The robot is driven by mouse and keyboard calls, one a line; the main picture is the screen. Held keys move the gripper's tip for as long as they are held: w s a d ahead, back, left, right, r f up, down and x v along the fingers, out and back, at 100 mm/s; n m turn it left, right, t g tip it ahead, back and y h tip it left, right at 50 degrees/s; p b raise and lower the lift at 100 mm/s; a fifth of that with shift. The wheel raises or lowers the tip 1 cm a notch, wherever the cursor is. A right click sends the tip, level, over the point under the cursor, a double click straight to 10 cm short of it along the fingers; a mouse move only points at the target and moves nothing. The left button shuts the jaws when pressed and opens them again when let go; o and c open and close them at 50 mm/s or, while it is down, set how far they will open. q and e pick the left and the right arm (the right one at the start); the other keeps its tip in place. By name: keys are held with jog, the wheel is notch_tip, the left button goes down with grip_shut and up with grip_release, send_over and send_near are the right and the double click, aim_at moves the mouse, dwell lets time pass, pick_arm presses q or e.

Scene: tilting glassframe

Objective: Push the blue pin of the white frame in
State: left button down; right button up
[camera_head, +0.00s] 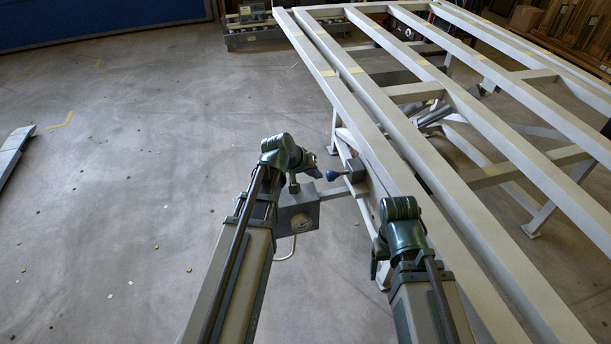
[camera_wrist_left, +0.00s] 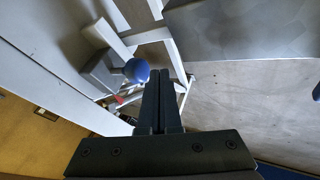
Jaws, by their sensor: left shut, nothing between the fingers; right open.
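The white frame (camera_head: 425,165) is a large tilted rack of long pale beams on the right of the head view. Its blue pin (camera_head: 332,175) has a round blue knob and sticks out from a bracket at the near left side. The knob also shows in the left wrist view (camera_wrist_left: 137,70), just left of the fingertips. My left gripper (camera_head: 312,168) is shut and empty, close to the knob; its closed fingers show in the wrist view (camera_wrist_left: 161,78). Whether they touch the knob, I cannot tell. My right gripper (camera_head: 380,268) is open, low beside the frame, mostly hidden by its arm.
A grey box with a dial (camera_head: 298,215) hangs on an arm of the frame below my left gripper. The frame's beams lie close to my right arm. The concrete floor (camera_head: 130,190) on the left is largely clear.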

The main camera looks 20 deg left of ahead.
aim_at(329, 172)
pick_arm(q)
jog(key=shift+w+d, duration=0.15)
jog(key=shift+d, duration=0.2)
jog(key=shift+w+d, duration=0.45)
jog(key=shift+d, duration=0.2)
jog(key=shift+w+d, duration=0.45)
jog(key=shift+d, duration=0.25)
